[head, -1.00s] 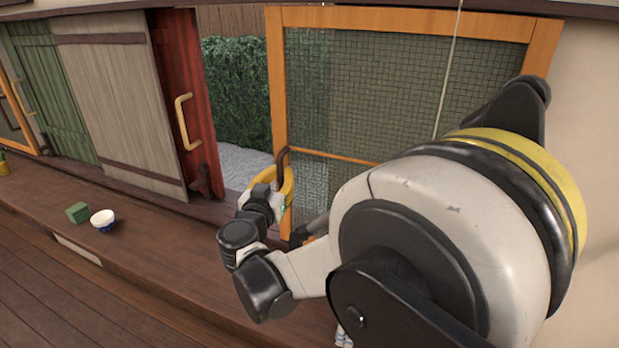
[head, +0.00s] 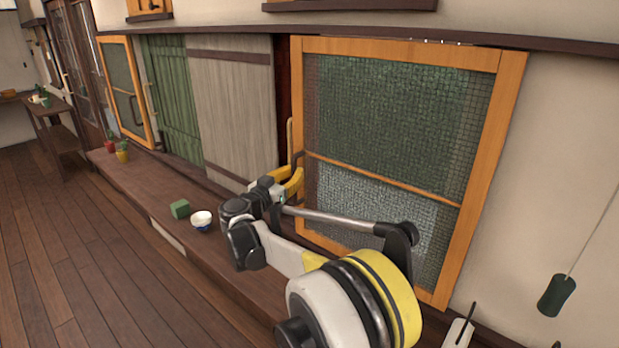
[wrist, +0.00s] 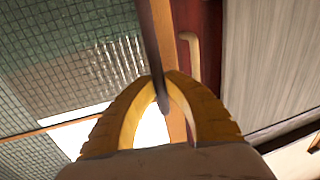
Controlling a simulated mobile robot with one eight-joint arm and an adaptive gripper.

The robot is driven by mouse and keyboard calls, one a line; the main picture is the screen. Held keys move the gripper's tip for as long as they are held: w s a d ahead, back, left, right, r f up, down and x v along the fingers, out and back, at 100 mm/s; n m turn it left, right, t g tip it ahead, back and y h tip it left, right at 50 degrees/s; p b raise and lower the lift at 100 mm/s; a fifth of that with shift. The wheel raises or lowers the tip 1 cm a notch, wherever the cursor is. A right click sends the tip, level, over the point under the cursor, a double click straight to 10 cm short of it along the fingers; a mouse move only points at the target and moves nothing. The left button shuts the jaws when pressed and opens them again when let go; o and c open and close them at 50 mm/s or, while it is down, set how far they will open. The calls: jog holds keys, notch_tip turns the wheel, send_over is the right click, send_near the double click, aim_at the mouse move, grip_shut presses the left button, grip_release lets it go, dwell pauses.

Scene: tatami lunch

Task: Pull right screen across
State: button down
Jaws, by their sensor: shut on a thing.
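The right screen (head: 395,110) is a dark mesh panel in an orange wooden frame, with a mid-height crossbar. Its left edge stands against the red panel (head: 283,85), and no open gap shows between them in the head view. It also shows in the wrist view (wrist: 75,70). My yellow-fingered gripper (head: 296,182) is at the screen's left edge, shut on its dark handle (head: 299,160). In the wrist view the handle (wrist: 155,45) runs between the fingertips (wrist: 168,84).
A grey wooden panel (head: 235,110) and a green one (head: 170,95) stand to the left. A green block (head: 180,209) and a white-and-blue bowl (head: 201,220) sit on the wooden ledge (head: 140,190). A dark hanging weight (head: 556,295) is at right. Floor at left is clear.

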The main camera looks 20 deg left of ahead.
jog(key=shift+w+a, duration=0.2)
jog(key=shift+a, duration=0.4)
jog(key=c, duration=1.4)
grip_release()
jog(key=shift+a, duration=0.25)
jog(key=shift+d, duration=0.1)
jog(key=s, duration=0.4)
jog(key=s+a, duration=0.1)
jog(key=s, duration=0.7)
jog(key=shift+a, duration=0.35)
jog(key=shift+f, duration=0.1)
